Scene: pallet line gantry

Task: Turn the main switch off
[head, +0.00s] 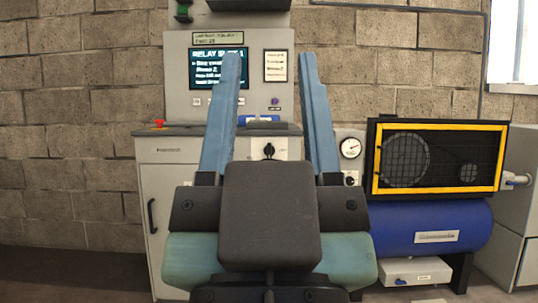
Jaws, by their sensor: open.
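My gripper (267,60) is in the middle of the head view, with its two long blue fingers pointing up and spread well apart. It is open and nothing shows held between the fingers. A black rotary knob (268,150) on a pale plate shows between the fingers, on the front of the grey cabinet (165,175). It looks like the main switch, but its label is too small to read. The knob appears roughly upright. My dark gripper body hides what lies below it. I cannot tell how far the fingers are from the panel.
A control panel with a lit screen (212,68) stands on the cabinet. A red button (158,124) is at its left. To the right are a pressure gauge (350,148), a yellow-framed guard (440,126) and a blue tank (430,225). Floor at lower left is clear.

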